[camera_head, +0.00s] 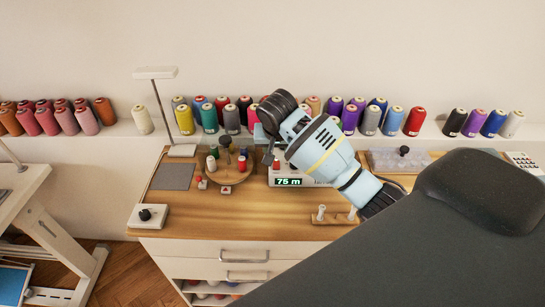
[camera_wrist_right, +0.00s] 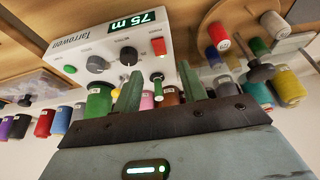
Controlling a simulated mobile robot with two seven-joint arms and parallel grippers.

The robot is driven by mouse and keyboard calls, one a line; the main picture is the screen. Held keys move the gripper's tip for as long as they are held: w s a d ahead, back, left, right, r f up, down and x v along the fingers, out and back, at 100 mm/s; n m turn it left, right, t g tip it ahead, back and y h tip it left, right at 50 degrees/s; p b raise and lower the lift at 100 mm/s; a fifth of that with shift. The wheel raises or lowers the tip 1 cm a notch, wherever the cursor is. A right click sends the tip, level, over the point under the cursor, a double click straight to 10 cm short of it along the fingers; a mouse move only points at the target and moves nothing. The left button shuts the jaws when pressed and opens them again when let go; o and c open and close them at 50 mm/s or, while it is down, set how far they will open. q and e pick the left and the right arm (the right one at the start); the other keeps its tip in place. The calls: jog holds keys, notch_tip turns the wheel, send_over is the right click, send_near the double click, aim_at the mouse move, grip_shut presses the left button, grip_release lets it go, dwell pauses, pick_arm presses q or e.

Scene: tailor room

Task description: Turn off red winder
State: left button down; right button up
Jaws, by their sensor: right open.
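The winder (camera_head: 290,181) is a white box on the wooden table with a green "75 m" display; my right arm covers part of it in the head view. In the right wrist view the winder (camera_wrist_right: 97,50) appears upside down, with dark knobs, a red switch (camera_wrist_right: 158,46) and a green round button (camera_wrist_right: 69,69). My right gripper (camera_head: 268,155) is over the winder's left end. In the wrist view its fingers (camera_wrist_right: 160,87) are apart and empty, near the switch side. Contact with the winder cannot be told. My left gripper is out of view.
A round wooden stand (camera_head: 229,176) with small spools is left of the winder. A white box with a black knob (camera_head: 148,215) is at the table's front left. Thread cones line the shelf behind. The table's front middle (camera_head: 230,220) is clear.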

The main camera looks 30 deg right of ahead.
aim_at(276, 164)
jog(key=shift+s+f, duration=0.15)
jog(key=shift+f, duration=0.2)
jog(key=shift+x, duration=3.6)
